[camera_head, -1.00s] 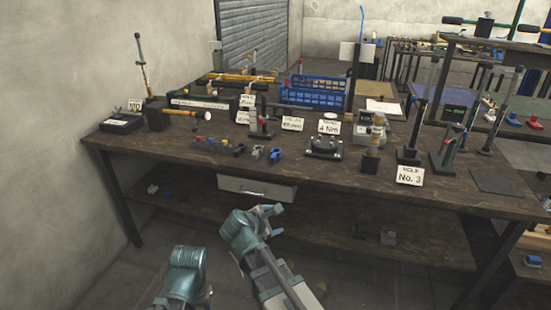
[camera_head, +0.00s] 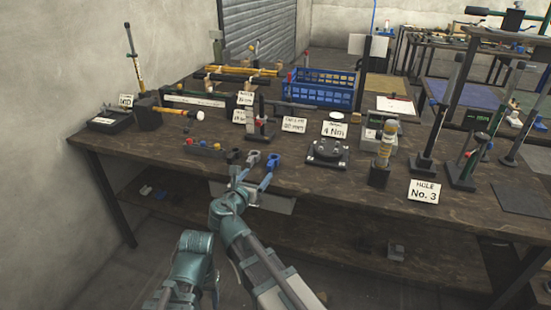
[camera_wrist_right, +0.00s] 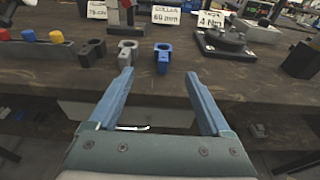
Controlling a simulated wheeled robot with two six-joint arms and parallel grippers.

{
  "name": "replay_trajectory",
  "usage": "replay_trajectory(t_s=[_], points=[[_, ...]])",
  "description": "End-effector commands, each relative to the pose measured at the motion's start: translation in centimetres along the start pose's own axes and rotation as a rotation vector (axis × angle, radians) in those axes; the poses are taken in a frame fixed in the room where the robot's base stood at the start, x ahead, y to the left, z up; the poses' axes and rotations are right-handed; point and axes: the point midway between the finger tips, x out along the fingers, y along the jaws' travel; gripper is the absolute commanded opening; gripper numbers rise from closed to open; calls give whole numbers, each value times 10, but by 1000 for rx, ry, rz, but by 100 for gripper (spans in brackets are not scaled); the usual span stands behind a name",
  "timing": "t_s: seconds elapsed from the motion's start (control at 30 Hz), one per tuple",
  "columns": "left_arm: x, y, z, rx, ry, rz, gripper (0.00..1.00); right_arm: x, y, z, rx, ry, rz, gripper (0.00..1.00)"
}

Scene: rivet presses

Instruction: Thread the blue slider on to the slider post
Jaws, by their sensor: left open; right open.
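The blue slider (camera_head: 273,160) lies near the front edge of the bench, and it also shows in the right wrist view (camera_wrist_right: 164,56). It has a ring at one end and a block toward me. My right gripper (camera_head: 252,178) is open and empty. Several upright posts stand on the bench; I cannot tell which is the slider post.
A grey slider (camera_head: 253,158) and a black one (camera_head: 234,156) lie left of the blue slider. A dark round fixture (camera_head: 328,153) stands to its right. A rack with coloured knobs (camera_head: 205,148) is at left, a blue crate (camera_head: 322,90) behind. A drawer (camera_wrist_right: 130,114) hangs below the edge.

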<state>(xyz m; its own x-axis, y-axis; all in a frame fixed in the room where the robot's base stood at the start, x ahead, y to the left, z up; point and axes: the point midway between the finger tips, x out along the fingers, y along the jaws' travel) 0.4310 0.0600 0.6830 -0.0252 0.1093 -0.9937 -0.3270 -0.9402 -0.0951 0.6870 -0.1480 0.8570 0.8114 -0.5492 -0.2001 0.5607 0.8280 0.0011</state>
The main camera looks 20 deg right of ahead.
Motion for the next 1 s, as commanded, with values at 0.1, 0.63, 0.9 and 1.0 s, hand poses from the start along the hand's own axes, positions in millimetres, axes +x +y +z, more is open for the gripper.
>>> replay_trajectory(t_s=[0.1, 0.63, 0.9, 1.0], points=[[0, 0, 0, 0, 0, 0, 63, 0, 1, 0, -5, -2, 2, 82], [17, 2, -1, 0, 0, 0, 63, 79, 1, -1, -2, -1, 0, 82], [18, 2, -1, 0, 0, 0, 63, 86, 0, 0, -2, 0, 1, 82], [19, 2, -1, 0, 0, 0, 63, 89, -1, -1, -2, 0, 0, 82]])
